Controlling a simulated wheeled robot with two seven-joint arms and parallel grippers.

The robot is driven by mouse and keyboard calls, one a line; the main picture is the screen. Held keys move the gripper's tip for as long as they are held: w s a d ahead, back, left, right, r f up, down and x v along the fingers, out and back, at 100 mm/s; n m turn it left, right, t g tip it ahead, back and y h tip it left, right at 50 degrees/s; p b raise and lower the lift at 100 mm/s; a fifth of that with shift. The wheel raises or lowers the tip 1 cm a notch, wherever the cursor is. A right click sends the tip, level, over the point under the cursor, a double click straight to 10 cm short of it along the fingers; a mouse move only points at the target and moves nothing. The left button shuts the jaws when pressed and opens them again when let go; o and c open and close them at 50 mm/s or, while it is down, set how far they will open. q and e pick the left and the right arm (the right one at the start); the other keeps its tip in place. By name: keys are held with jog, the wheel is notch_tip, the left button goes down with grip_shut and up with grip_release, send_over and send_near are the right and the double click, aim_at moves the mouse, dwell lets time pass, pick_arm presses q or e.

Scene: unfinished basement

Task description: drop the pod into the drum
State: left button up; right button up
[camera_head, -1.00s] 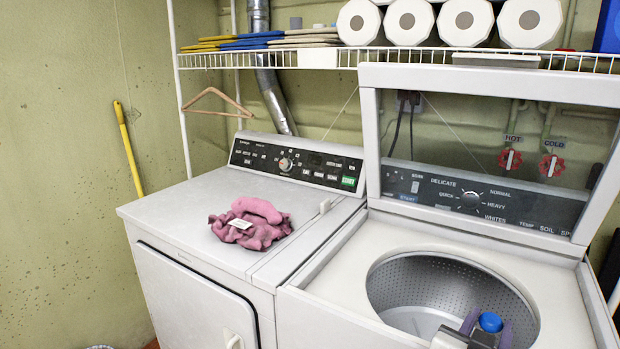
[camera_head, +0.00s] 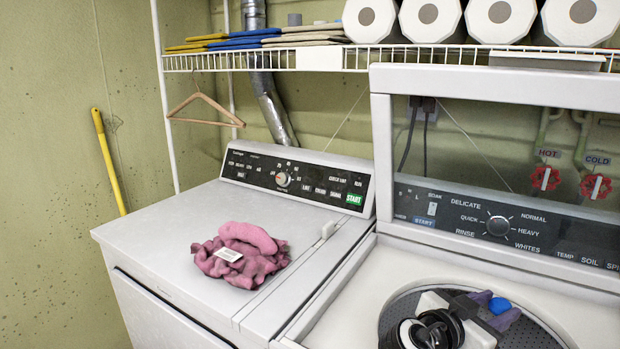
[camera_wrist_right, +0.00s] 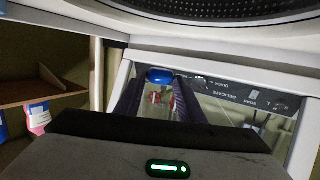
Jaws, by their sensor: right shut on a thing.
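A blue pod (camera_head: 499,305) is held between the purple fingertips of my right gripper (camera_head: 492,304). In the right wrist view the same pod (camera_wrist_right: 160,76) sits between the tips of the two dark purple fingers, which are shut on it. The washer drum (camera_head: 392,318) is a perforated metal tub under the raised lid. My right gripper and the pod appear over the drum opening in the head view, and my wrist hides much of the drum. The height of the pod above the drum is hard to tell. My left gripper is not in view.
The raised lid frame (camera_head: 378,150) stands behind the opening, with the washer control panel (camera_head: 520,228) at its back. A dryer (camera_head: 170,238) with a crumpled pink cloth (camera_head: 240,255) is at left. A wire shelf (camera_head: 390,58) with paper rolls runs above.

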notch_tip(320, 180, down, 4)
jog(key=shift+f+b, duration=0.2)
jog(key=shift+b, duration=0.65)
jog(key=o, duration=1.1)
jog(key=shift+r, duration=0.1)
notch_tip(320, 180, up, 10)
jog(key=shift+b, duration=0.35)
